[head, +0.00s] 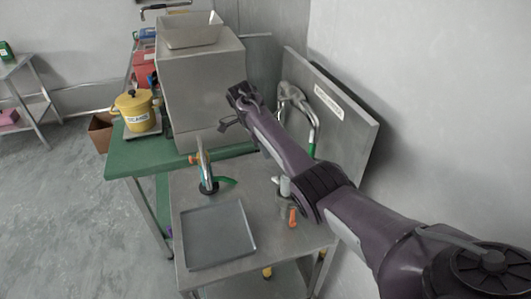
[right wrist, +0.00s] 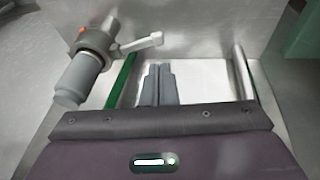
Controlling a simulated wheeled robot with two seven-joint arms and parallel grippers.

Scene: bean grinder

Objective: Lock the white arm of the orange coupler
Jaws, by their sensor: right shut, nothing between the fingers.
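In the right wrist view a grey coupler (right wrist: 96,42) with a small orange part stands at upper left. Its white arm (right wrist: 142,43) sticks out to the right, and a grey cylinder (right wrist: 76,80) is joined below it. My right gripper (right wrist: 158,72) is shut and empty, below and right of the white arm and apart from it. In the head view my right gripper (head: 229,124) is in front of the steel machine. There, an orange fitting (head: 194,159) sits by a metal pipe; I cannot tell whether it is the same coupler. My left gripper is not in view.
The steel machine (head: 198,90) stands on a green table (head: 142,160). A grey tray (head: 217,235) lies on the steel table in front. A pipe with a green end (head: 312,148) and a leaning panel (head: 352,125) are at right. A yellow pot (head: 135,110) stands at left.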

